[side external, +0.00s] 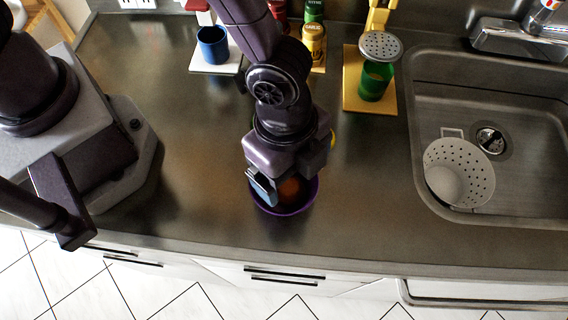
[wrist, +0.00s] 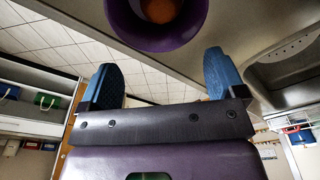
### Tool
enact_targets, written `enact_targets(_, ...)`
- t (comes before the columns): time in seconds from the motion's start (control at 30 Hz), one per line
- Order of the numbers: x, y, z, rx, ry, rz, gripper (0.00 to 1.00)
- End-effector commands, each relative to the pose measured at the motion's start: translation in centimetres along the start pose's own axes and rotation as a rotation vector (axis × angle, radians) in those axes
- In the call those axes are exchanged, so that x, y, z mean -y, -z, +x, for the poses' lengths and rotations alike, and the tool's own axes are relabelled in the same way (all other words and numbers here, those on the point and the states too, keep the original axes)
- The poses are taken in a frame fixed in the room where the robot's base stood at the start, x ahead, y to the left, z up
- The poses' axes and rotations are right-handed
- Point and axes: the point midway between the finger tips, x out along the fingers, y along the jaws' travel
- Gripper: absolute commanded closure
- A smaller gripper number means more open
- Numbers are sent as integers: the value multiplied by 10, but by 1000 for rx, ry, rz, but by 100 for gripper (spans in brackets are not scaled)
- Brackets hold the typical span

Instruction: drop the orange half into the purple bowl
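The purple bowl (side external: 290,211) stands on the dark counter near its front edge, partly hidden under my gripper (side external: 272,187). The orange half (side external: 291,189) shows inside the bowl, with much of it hidden by my gripper in the side view. In the wrist view, the bowl (wrist: 155,43) is at the top, cut off by the picture edge, with the orange half (wrist: 160,9) in it. My gripper's blue fingers (wrist: 162,82) are wide apart with nothing between them, so it is open.
A sink (side external: 520,130) with a white colander (side external: 460,173) in it lies to the right. At the back are a blue mug (side external: 213,46), spice jars (side external: 314,40) and a green cup (side external: 374,82) on a yellow board (side external: 353,85). The counter left of the bowl is clear.

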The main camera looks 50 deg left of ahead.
Motion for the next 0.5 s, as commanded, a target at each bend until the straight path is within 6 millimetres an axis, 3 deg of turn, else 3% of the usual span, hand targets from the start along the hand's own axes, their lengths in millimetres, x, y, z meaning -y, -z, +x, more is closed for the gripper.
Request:
enact_targets(0.27,0,0,-6,-2,1,0,11)
enact_targets(0.5,2,0,-50,-4,5,-3,11)
